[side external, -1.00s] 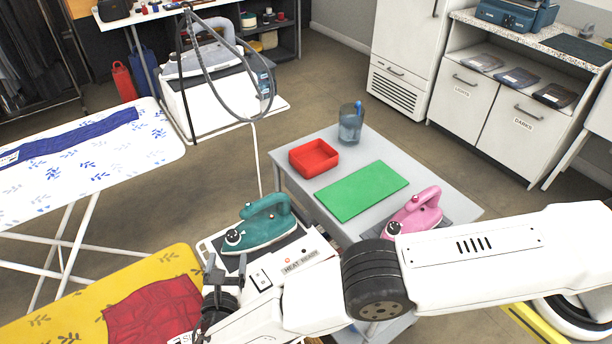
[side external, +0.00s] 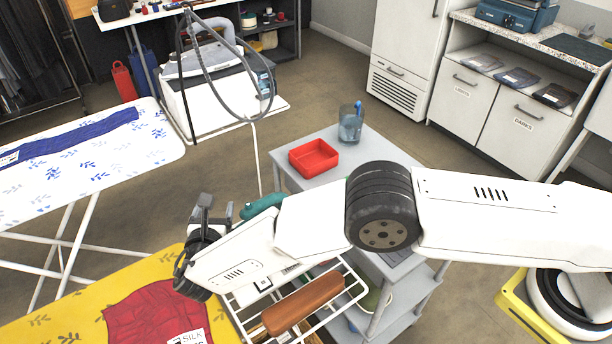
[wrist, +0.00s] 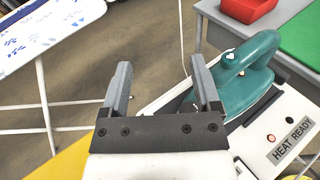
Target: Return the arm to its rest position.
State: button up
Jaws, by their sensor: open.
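My gripper (side external: 203,212) is raised in the side view, above the far edge of the yellow ironing board (side external: 92,311). In the wrist view my gripper (wrist: 163,88) has its two fingers apart with nothing between them. The teal iron (wrist: 247,75) sits on the white unit marked HEAT READY (wrist: 290,137), just right of the fingers in the wrist view. The red garment with a SILK label (side external: 160,308) lies on the yellow board.
A grey cart (side external: 408,303) holds a red tray (side external: 313,158) and a cup with a blue item (side external: 350,125). A white wire rack with a brown sleeve board (side external: 303,303) lies below my arm. The blue-patterned ironing board (side external: 150,150) stands left. Floor between is clear.

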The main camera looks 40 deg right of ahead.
jog(key=s+d+r+m+g+y, duration=0.15)
jog(key=d+m+g, duration=0.35)
jog(key=d, duration=0.5)
jog(key=s+d+r+m+g, duration=0.25)
jog(key=d+m+g, duration=0.25)
jog(key=d, duration=0.6)
jog(key=s+d+r+m+y, duration=0.2)
jog(key=s+d+m, duration=0.4)
jog(key=s+m, duration=0.3)
jog(key=s+d+r+m+g+y, duration=0.1)
jog(key=s+d+r+m+y, duration=0.2)
jog(key=s, duration=0.9)
jog(key=d+m+y, duration=0.2)
jog(key=d+m, duration=0.2)
jog(key=m, duration=0.2)
jog(key=shift+d+m, duration=0.15)
jog(key=shift+m, duration=0.25)
